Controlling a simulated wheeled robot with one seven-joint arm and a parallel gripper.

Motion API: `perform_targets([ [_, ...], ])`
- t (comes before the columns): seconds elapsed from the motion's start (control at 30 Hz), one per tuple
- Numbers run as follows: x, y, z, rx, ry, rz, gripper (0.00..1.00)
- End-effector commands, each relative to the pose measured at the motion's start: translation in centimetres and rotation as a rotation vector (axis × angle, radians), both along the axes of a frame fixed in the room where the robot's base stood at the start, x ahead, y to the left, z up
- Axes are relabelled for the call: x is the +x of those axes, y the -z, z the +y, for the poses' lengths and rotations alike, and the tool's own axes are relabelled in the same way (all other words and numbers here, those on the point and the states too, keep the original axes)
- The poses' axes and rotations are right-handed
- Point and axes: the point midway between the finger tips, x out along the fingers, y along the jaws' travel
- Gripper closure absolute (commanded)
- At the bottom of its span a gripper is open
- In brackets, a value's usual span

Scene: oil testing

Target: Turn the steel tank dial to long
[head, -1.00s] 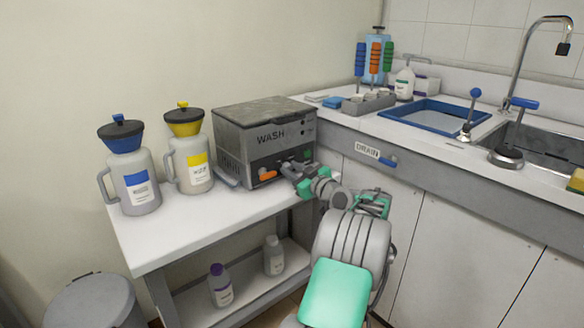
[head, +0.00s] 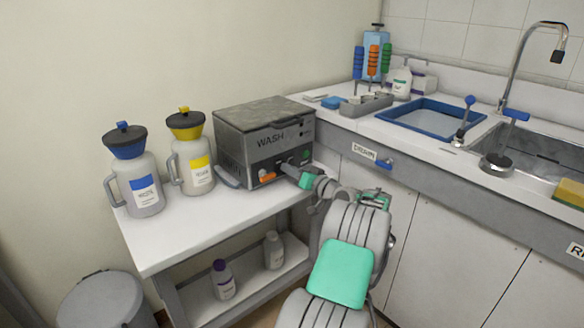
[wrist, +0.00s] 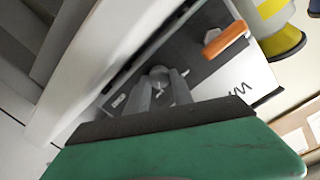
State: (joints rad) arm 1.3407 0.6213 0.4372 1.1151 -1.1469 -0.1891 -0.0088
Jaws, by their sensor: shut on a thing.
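The steel tank (head: 264,142), a grey metal box marked WASH, stands on the white side table. Its dial (wrist: 158,74) is a small round grey knob on the dark front panel in the wrist view. My gripper (wrist: 158,88) is shut on the dial, one finger on each side of it. In the head view my gripper (head: 288,169) reaches the lower front of the tank and hides the dial. The dial's pointer and setting cannot be read.
An orange lever (head: 268,177) sits just left of my gripper and also shows in the wrist view (wrist: 226,39). A blue-lidded jug (head: 138,185) and yellow-lidded jug (head: 193,165) stand left of the tank. The counter (head: 345,132) is close on the right.

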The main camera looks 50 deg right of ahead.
Motion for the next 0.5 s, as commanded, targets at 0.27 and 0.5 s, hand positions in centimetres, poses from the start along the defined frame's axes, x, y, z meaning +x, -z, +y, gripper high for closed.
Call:
perform_targets([
  [0.27, 0.0, 0.13, 0.04, 0.064, -0.001, -0.012, 1.0],
  [0.5, 0.01, 0.17, 0.05, 0.071, -0.002, -0.014, 1.0],
])
